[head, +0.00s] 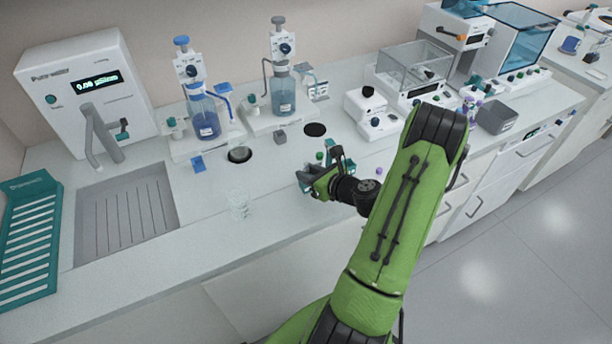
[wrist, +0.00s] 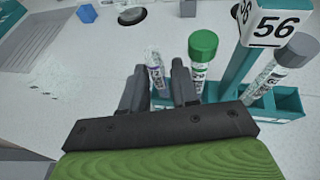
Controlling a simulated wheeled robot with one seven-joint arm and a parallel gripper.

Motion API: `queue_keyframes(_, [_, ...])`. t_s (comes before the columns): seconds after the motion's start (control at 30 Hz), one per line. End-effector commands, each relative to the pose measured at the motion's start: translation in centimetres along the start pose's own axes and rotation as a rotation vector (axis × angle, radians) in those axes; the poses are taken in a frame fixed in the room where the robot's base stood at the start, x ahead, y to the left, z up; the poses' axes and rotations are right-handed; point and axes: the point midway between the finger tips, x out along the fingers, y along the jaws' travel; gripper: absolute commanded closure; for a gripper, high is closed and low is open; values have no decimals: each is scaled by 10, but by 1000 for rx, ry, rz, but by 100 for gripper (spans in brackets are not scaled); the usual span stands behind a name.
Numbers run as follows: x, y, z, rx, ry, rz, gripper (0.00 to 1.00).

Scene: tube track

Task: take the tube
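A teal rack (wrist: 285,104) with a "56" sign (wrist: 275,25) holds several tubes in the wrist view. My gripper (wrist: 159,82) is open, with one finger on either side of the clear tube. Whether a finger touches it I cannot tell. In the head view my gripper (head: 318,182) is low at the rack (head: 341,160), and hides part of it.
A clear beaker (head: 238,203) stands to the left on the counter. A blue cube (head: 197,164) and a grey cube (head: 280,136) lie behind. Bottle dispensers (head: 203,115) and a balance (head: 412,70) stand along the back. A sink (head: 125,212) is at the left.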

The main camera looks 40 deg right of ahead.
Motion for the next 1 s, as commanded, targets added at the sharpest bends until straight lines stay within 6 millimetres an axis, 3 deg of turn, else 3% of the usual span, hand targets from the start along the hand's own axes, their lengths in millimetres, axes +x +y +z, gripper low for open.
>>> queue_keyframes(0.1, [22, 2, -1, -3, 1, 5, 71])
queue_keyframes(0.2, [30, 1, -1, -2, 0, 1, 71])
queue_keyframes(0.4, [31, 1, -1, -1, 1, 0, 72])
queue_keyframes(0.57, [30, 1, -1, -1, 1, 1, 97])
queue_keyframes(0.83, [30, 1, 1, -2, 1, 1, 97])
queue_keyframes(1.0, [23, 1, 17, -5, 0, 1, 97])
